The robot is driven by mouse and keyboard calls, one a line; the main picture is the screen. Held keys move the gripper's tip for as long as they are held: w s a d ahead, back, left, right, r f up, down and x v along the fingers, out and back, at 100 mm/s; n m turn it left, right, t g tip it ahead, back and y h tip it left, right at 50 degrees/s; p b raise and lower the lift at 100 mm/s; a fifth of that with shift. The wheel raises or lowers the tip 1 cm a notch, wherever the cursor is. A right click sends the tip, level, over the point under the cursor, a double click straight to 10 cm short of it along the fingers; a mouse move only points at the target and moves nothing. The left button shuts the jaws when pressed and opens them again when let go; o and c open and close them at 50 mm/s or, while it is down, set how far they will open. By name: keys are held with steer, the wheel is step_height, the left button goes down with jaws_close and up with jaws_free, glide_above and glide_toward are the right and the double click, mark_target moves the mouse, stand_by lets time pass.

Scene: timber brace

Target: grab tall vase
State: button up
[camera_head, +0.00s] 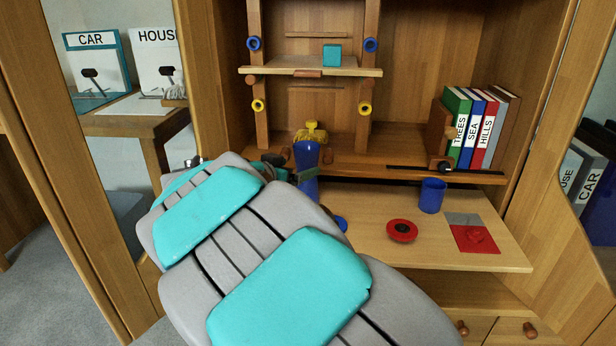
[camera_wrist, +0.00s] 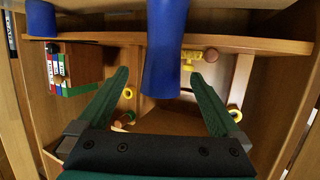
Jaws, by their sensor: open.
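The tall vase (camera_head: 307,158) is blue and narrows at its middle. In the head view it stands upright at the front of the cabinet's desk area, partly covered by my gripper (camera_head: 302,175); my arm hides its surroundings. In the wrist view the vase (camera_wrist: 165,45) fills the upper middle. My gripper (camera_wrist: 160,78) is open, with one green finger on each side of the vase in the picture. Gaps show between both fingers and the vase, so no contact is seen.
A blue cup (camera_head: 432,196), a red round piece (camera_head: 402,231) and a red-and-grey mat (camera_head: 476,236) lie right of the vase. Books (camera_head: 474,128) stand behind. A yellow object (camera_head: 311,132) sits behind the vase. A shelf frame (camera_head: 312,66) rises above.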

mark_target(307, 161)
steer(key=x, duration=0.6)
steer(key=shift+w+r+p, duration=0.1)
steer(key=shift+w+p, duration=0.3)
steer(key=shift+w, duration=0.05)
jaws_close()
stand_by(0.5)
